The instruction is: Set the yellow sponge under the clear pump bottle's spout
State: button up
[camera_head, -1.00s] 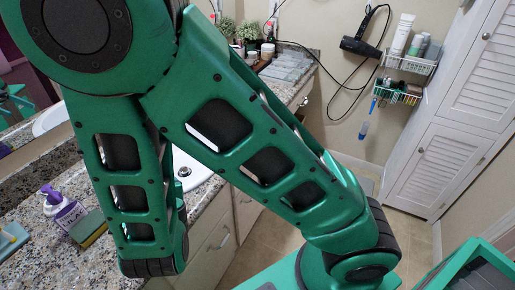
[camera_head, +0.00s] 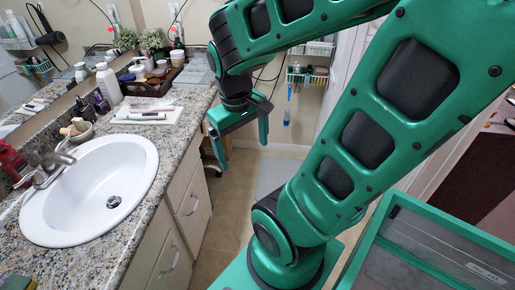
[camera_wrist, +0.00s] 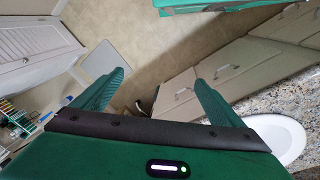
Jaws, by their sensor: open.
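My gripper (camera_head: 242,148) hangs open and empty over the floor beside the counter front, with its fingers pointing down. In the wrist view its two fingers (camera_wrist: 160,78) stand apart with only floor and cabinet fronts beyond them. A dark green and yellowish block, perhaps the yellow sponge (camera_head: 17,282), is cut off at the bottom left corner of the head view, on the counter. The clear pump bottle cannot be made out in either present view.
A white sink (camera_head: 95,195) is set in the speckled counter (camera_head: 180,140). A red bottle (camera_head: 12,162) stands left of the tap (camera_head: 50,168). A white bottle (camera_head: 108,85), a tray with jars (camera_head: 150,85) and plants stand farther back. Drawers (camera_head: 192,205) line the counter's front.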

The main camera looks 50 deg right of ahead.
jog(key=shift+s+d+r+m+g+y, duration=0.1)
jog(key=shift+s+r+m+y, duration=0.15)
jog(key=shift+s+m, duration=0.4)
jog(key=shift+s+r+m+g+y, duration=0.1)
jog(key=shift+s+r+m+y, duration=0.2)
jog(key=shift+s+m, duration=0.4)
jog(key=shift+s+d+r+m+g+y, duration=0.1)
jog(key=shift+s+r+m+y, duration=0.15)
jog(key=shift+s+m, duration=0.4)
